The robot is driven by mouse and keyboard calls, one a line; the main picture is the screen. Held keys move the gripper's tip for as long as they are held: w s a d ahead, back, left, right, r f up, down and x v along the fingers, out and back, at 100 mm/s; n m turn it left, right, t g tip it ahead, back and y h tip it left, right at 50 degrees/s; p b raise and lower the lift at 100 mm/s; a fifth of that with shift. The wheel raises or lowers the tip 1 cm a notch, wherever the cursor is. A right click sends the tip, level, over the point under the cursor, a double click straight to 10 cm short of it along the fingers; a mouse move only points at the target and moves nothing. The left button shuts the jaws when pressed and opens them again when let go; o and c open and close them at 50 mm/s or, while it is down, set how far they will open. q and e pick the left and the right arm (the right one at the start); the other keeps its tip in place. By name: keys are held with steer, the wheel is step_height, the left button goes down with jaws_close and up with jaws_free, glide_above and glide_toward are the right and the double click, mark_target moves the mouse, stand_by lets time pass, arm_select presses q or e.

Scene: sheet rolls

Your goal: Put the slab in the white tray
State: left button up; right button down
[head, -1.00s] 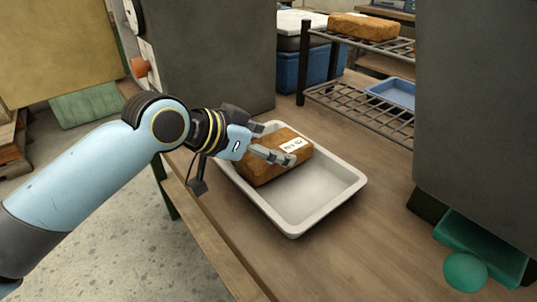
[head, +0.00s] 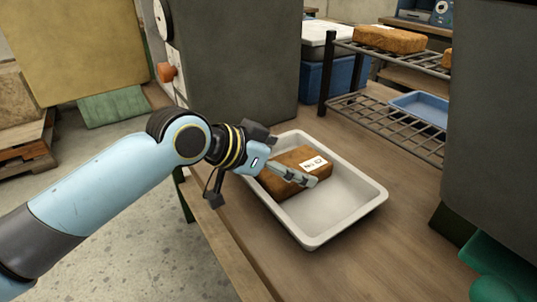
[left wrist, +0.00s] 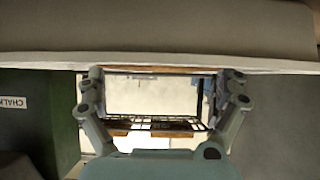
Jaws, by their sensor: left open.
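The slab (head: 290,187) is a brown block with a white label on top. It lies inside the white tray (head: 352,226), toward the tray's back-left end, and looks to rest on its floor. My left gripper (head: 300,180) is open. Its fingers reach over the tray's left rim, and the visible finger crosses in front of the slab and hides part of it. The left wrist view shows the open fingers (left wrist: 163,105) wide apart, with no slab that I can make out between them. My right gripper is not in view.
A wire rack (head: 388,125) behind the tray holds another brown block (head: 390,39) and a blue tray (head: 420,107). Dark grey housings stand at the back left (head: 235,70) and right (head: 490,120). A teal object (head: 500,265) is at lower right. The white tray's right side is empty.

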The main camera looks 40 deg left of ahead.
arm_select(q)
steer(key=p+v, duration=0.3)
steer(key=v, duration=0.8)
steer(key=shift+s, duration=0.15)
